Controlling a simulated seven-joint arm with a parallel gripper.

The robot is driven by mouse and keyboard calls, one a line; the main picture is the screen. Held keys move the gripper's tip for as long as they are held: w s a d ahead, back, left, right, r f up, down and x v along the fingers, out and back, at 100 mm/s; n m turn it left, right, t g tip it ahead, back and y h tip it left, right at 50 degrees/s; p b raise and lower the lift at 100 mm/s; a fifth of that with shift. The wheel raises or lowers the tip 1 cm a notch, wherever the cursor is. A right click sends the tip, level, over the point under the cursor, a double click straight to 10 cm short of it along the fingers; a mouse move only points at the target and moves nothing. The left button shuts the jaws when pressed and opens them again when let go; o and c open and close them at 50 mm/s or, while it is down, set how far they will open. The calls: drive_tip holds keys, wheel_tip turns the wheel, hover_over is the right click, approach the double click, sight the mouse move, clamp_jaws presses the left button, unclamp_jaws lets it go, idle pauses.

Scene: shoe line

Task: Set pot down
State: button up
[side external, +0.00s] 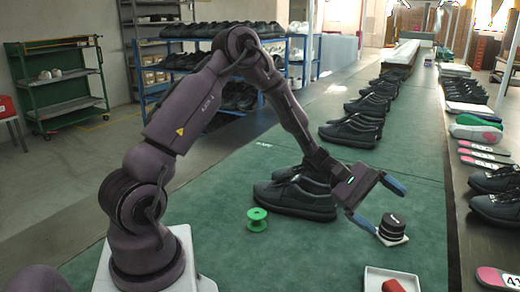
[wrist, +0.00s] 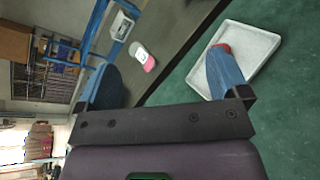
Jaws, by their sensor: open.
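The pot (side external: 392,223), which I take to be the small round black one, stands upright on a flat white square (side external: 393,239) on the green bench. My gripper (side external: 388,207) is open, with its blue fingers spread. In the side view one finger is above the pot and the other is to its left; I cannot tell whether they touch it. In the wrist view my gripper (wrist: 163,58) shows a wide gap with nothing held in it. The pot is not visible in the wrist view.
A white tray (side external: 374,271) with a red item (side external: 393,286) is at the front; the tray (wrist: 268,48) also shows in the wrist view. A green spool (side external: 257,220) and black shoes (side external: 296,197) stand left of my gripper. More shoes line the bench behind.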

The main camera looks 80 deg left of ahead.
drive_tip(key=s+d+r+m+g+y, duration=0.2)
drive_tip(key=s+d+r+m+g, duration=0.2)
drive_tip(key=s+r+m, duration=0.15)
drive_tip(key=s+a+r+m+y, duration=0.1)
drive_tip(key=s+r+m+y, duration=0.2)
drive_tip(key=s, duration=0.3)
drive_tip(key=s+a+r+m+t+y, duration=0.1)
drive_tip(key=s+a+r+m+y, duration=0.1)
drive_tip(key=s, duration=0.5)
drive_tip(key=s+a+r+m+t+y, duration=0.1)
drive_tip(key=s+a+r+m+y, duration=0.1)
drive_tip(key=s+r+m+y, duration=0.2)
drive_tip(key=s+m+y, duration=0.1)
drive_tip(key=s+m, duration=0.1)
drive_tip(key=shift+s+r+y, duration=0.35)
drive_tip(key=shift+y, duration=0.05)
drive_tip(key=shift+a, duration=0.1)
